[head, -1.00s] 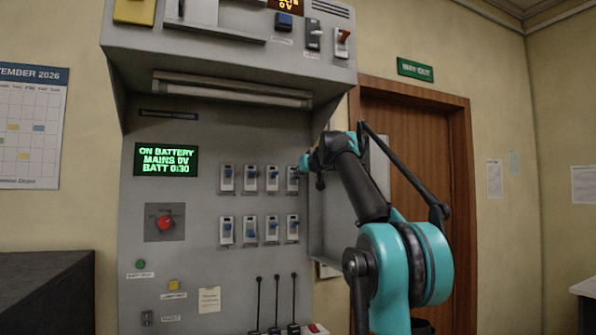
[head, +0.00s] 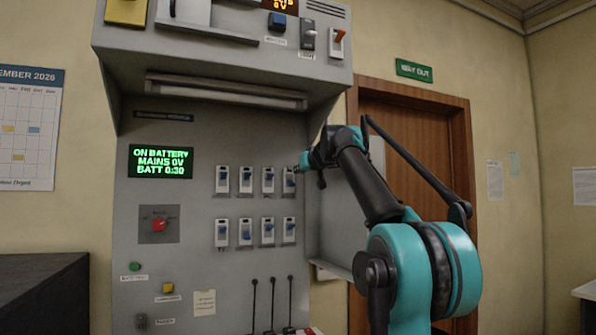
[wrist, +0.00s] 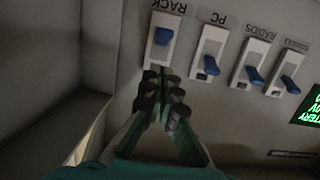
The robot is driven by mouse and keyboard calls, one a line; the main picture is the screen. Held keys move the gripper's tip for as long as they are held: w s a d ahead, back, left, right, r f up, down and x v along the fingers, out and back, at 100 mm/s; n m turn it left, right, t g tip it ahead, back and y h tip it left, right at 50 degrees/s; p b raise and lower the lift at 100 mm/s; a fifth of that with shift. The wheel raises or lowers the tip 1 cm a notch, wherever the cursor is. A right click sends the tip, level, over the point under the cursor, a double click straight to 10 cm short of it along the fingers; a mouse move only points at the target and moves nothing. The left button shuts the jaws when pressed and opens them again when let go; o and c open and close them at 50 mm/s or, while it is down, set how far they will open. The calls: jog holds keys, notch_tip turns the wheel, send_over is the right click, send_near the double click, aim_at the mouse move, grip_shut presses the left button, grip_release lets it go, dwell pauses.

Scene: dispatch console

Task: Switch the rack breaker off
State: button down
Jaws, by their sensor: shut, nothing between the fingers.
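The rack breaker (wrist: 161,50) is the switch labelled RACK at the left of the row in the wrist view. It is at the right end of the upper row in the head view (head: 289,181). Its blue lever (wrist: 163,36) sits toward the label end of its white plate, unlike the levers beside it, which sit at the opposite end. My gripper (wrist: 160,82) is shut and empty. Its tips are just off the plate's end away from the label; whether they touch it I cannot tell. In the head view my gripper (head: 302,167) is beside the breaker's upper right.
The PC breaker (wrist: 208,55), the radios breaker (wrist: 252,64) and another breaker (wrist: 287,72) stand close by. A second breaker row (head: 245,232) is below. A side panel (wrist: 50,90) borders the switches. The green display (head: 161,161) reads ON BATTERY, MAINS 0V.

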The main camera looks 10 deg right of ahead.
jog(key=s+d+f, duration=0.1)
jog(key=s+f, duration=0.4)
jog(key=shift+d+f, duration=0.15)
jog(key=shift+f, duration=0.1)
dwell(0.4)
